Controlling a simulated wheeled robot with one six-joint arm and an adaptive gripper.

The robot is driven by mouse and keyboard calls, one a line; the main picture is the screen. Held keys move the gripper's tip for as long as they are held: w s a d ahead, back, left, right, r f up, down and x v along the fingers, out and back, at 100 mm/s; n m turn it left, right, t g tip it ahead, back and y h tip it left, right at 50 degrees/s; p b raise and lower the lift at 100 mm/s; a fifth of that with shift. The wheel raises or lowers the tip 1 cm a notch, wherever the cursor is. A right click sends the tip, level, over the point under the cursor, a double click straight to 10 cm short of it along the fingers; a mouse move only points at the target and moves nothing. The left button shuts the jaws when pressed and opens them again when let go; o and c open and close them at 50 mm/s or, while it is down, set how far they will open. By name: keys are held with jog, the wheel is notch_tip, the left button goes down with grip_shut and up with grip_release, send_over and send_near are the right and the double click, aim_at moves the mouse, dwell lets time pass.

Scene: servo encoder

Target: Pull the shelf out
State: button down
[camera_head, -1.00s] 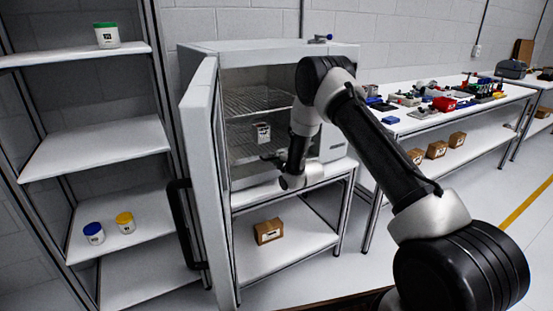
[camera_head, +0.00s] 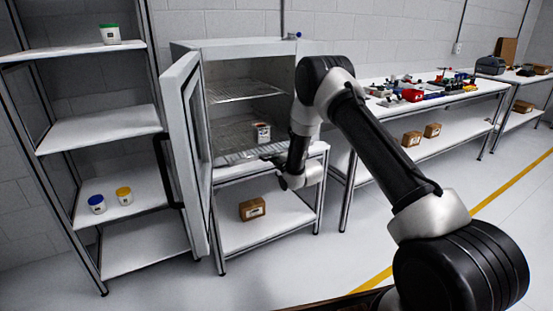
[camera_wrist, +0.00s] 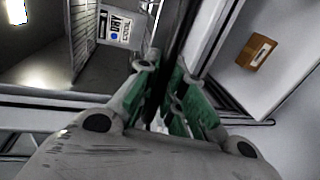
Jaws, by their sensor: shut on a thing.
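The white cabinet (camera_head: 188,46) stands open, its door (camera_head: 183,150) swung out to the left. Inside are an upper wire shelf (camera_head: 240,91) and a lower wire shelf (camera_head: 232,137), which sits partly out towards the front. A white labelled container (camera_head: 262,132) stands upright on the lower shelf; it also shows in the wrist view (camera_wrist: 122,27). My gripper (camera_head: 272,158) is at the lower shelf's front edge. In the wrist view my gripper (camera_wrist: 168,75) has its green-padded fingers closed around a dark bar, apparently that edge. My arm hides the cabinet's right side.
A cardboard box (camera_head: 252,209) lies on the stand's lower board. A rack (camera_head: 100,130) with several jars stands left, close to the door. A workbench (camera_head: 440,110) with parts is at the right. The floor in front is clear.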

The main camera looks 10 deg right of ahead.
jog(key=shift+s+d, duration=0.1)
jog(key=shift+s, duration=0.2)
jog(key=c, duration=1.5)
grip_release()
jog(key=v, duration=1.2)
